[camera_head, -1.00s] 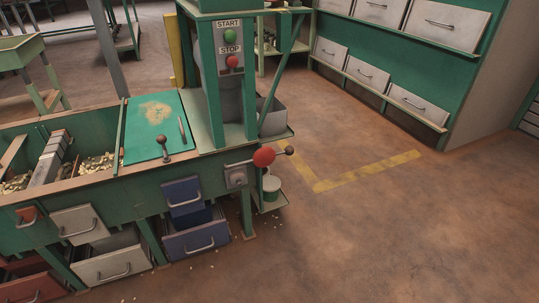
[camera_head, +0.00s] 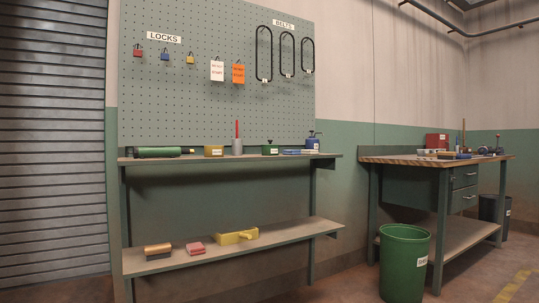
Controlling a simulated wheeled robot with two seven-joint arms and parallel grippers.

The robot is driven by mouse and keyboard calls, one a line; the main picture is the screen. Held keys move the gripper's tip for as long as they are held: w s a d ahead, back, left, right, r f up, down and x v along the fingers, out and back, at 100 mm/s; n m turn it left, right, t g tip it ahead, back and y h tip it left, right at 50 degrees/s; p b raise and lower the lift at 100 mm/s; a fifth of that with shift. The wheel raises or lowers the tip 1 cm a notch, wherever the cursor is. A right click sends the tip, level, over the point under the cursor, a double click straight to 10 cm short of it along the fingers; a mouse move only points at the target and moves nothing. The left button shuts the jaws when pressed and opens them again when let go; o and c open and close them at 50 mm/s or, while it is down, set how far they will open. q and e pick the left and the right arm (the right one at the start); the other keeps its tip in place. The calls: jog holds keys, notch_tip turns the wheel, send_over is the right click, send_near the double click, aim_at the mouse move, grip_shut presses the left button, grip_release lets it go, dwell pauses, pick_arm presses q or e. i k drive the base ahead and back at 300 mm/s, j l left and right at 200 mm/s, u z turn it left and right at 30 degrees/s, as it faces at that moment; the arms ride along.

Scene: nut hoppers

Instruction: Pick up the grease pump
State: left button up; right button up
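I cannot tell for certain which item is the grease pump. A small blue can with a dark top and spout (camera_head: 313,143) stands upright at the right end of the upper shelf (camera_head: 225,158). A long green cylinder with a dark end (camera_head: 158,152) lies at the left end of the same shelf. Neither of my grippers is in view.
A pegboard (camera_head: 200,110) with locks, tags and belts hangs above the shelf. A lower shelf (camera_head: 290,235) holds a few items. A green bin (camera_head: 404,265) stands right of it, before a workbench (camera_head: 390,159). A slatted shutter (camera_head: 50,150) is at left.

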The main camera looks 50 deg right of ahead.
aim_at(143, 153)
jog(key=z, duration=0.75)
